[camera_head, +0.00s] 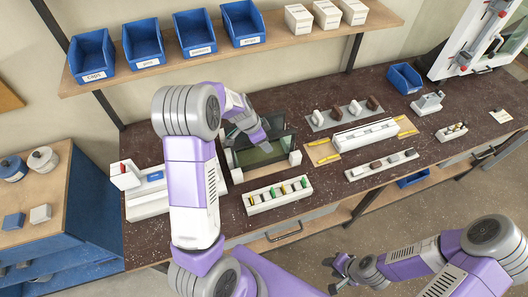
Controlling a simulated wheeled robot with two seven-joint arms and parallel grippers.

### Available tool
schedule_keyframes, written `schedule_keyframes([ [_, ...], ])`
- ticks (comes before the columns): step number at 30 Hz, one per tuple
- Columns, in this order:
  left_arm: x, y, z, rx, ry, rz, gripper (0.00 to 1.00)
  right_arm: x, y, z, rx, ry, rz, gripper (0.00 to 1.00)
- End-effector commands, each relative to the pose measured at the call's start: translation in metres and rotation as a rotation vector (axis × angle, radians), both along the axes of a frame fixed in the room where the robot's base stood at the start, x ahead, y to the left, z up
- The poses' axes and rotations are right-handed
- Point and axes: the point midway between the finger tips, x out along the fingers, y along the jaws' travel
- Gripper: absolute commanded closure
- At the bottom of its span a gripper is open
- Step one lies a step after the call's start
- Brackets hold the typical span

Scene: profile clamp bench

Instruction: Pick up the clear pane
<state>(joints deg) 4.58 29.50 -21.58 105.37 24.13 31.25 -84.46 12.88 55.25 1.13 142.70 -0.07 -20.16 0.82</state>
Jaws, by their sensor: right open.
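A rack with white end blocks (295,158) stands on the dark bench left of centre. Upright panes stand in it: a greenish see-through pane (252,158) in front and a darker pane (277,128) behind. I cannot tell for sure which is the clear pane. My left gripper (262,142) reaches down over the rack, close to the panes. Its fingers are too small and covered to show whether they are apart or touching anything. My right gripper (335,275) is open and empty at the lower middle, in front of the bench and far from the rack.
A white holder with coloured pieces (278,194) stands just in front of the rack. A white profile on a wooden board (365,135) and a grey tray (343,112) lie to the right. A shelf (290,40) with blue bins overhangs the back. My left arm covers part of the bench.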

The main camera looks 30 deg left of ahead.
Motion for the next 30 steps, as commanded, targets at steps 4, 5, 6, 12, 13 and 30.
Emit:
schedule_keyframes([
  [4,0.0,0.0,0.0,0.0,0.0,0.0,0.57,0.0,0.0,0.0,0.0,0.0,0.0,0.57],
  [5,0.0,0.0,0.0,0.0,0.0,0.0,0.62,0.0,0.0,0.0,0.0,0.0,0.0,0.57],
  [6,0.0,0.0,0.0,0.0,0.0,0.0,0.68,0.0,0.0,0.0,0.0,0.0,0.0,0.57],
  [12,0.0,0.0,0.0,0.0,0.0,0.0,0.98,0.0,0.0,0.0,0.0,0.0,0.0,0.57],
  [13,0.0,0.0,0.0,0.0,0.0,0.0,1.0,0.0,0.0,0.0,0.0,0.0,0.0,0.57],
  [30,0.002,0.0,0.048,0.001,-0.01,0.0,1.0,0.0,0.0,0.004,0.0,0.0,0.0,0.57],
])
